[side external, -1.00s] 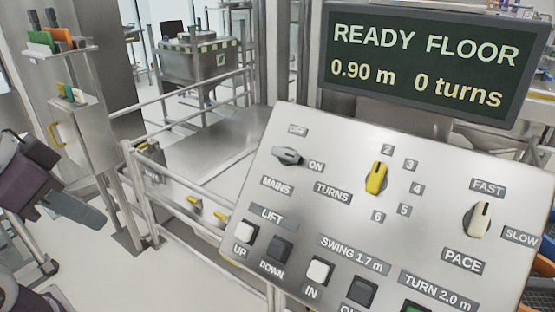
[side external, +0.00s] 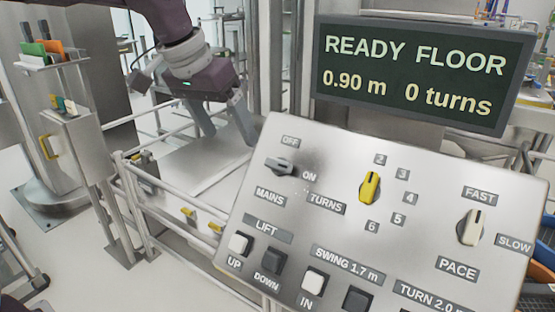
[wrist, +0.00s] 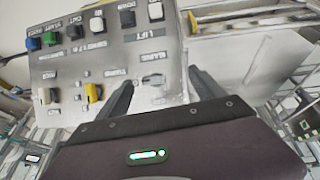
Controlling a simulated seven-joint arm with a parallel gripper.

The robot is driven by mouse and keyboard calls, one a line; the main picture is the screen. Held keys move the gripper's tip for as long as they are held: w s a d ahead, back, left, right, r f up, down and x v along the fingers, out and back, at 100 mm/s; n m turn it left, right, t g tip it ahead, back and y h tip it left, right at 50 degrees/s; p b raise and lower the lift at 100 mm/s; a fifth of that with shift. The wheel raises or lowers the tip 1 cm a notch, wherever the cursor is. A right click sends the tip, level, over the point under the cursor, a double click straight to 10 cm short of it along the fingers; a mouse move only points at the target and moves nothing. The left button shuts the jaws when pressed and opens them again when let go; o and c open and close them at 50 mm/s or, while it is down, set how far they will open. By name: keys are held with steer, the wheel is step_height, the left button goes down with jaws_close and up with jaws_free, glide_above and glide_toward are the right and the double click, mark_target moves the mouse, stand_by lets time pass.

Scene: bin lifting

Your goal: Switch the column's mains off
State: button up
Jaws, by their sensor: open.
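The mains switch is a grey rotary knob (side external: 281,166) at the upper left of the sloping control panel (side external: 330,235). Its bar lies nearly level, its right end toward the ON label; OFF is printed above. My gripper (side external: 228,133) is open and empty, above and left of the knob by the panel's upper left edge, apart from the knob. In the wrist view, my gripper (wrist: 161,76) points at the panel, with the mains knob (wrist: 152,80) between the two fingers in the picture. The display (side external: 415,75) reads READY FLOOR, 0.90 m, 0 turns.
The yellow turns knob (side external: 369,188) and the white pace knob (side external: 470,227) sit to the right. Lift buttons (side external: 240,243) and swing buttons (side external: 314,280) are below. Metal rails (side external: 140,210) run left of the panel. The display stands above the panel.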

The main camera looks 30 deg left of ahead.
glide_above(278, 165)
steer(key=s, duration=0.2)
step_height(278, 165, down, 4)
steer(key=shift+y, duration=0.4)
steer(key=x, duration=0.7)
steer(key=shift+a, duration=0.3)
steer(key=c, duration=1.4)
steer(key=shift+o, duration=0.2)
